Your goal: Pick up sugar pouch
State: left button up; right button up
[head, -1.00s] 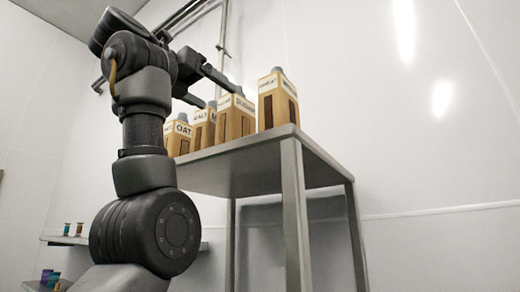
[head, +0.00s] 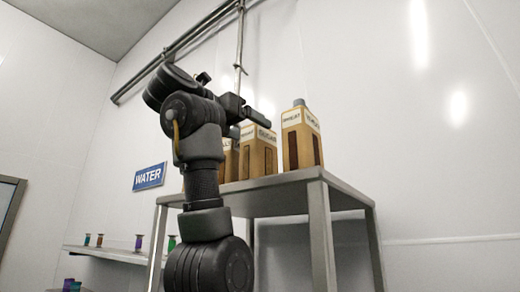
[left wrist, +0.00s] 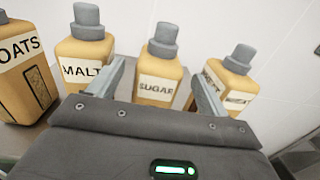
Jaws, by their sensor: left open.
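The sugar pouch (head: 262,160) is a tan carton-like pouch with a grey cap and a white label, standing upright on the metal table (head: 290,184). In the left wrist view, the sugar pouch (left wrist: 160,88) is centred between the fingers of my left gripper (left wrist: 161,82), with the SUGAR label facing the camera. The left gripper (head: 255,122) is open and empty, its fingers at about the height of the pouch's top in the head view. I cannot tell whether the fingertips reach past its front face. My right gripper is not in view.
A wheat pouch (head: 302,145) stands right of the sugar pouch, close to the right finger in the wrist view. A malt pouch (left wrist: 84,62) and an oats pouch (left wrist: 28,75) stand to its left. A shelf (head: 108,252) with small spools is lower left, under a WATER sign (head: 150,176).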

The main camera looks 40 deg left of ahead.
pick_arm(q)
jog(key=w+p, duration=0.2)
jog(key=w, duration=0.1)
jog(key=shift+w+a+r, duration=0.1)
jog(key=shift+a+r, duration=0.05)
jog(key=shift+r, duration=0.05)
jog(key=shift+w+a+f+p, duration=0.1)
jog(key=shift+w+f+p, duration=0.15)
jog(key=shift+w, duration=0.35)
jog(key=shift+w+a+f+p, duration=0.1)
jog(key=shift+w+p, duration=0.25)
jog(key=shift+w, duration=0.25)
jog(key=shift+s+d, duration=0.15)
jog(key=shift+s, duration=0.25)
jog(key=shift+s+d, duration=0.1)
jog(key=shift+c, duration=0.6)
jog(key=shift+w, duration=0.3)
jog(key=c, duration=0.7)
jog(key=shift+s, duration=0.1)
grip_shut()
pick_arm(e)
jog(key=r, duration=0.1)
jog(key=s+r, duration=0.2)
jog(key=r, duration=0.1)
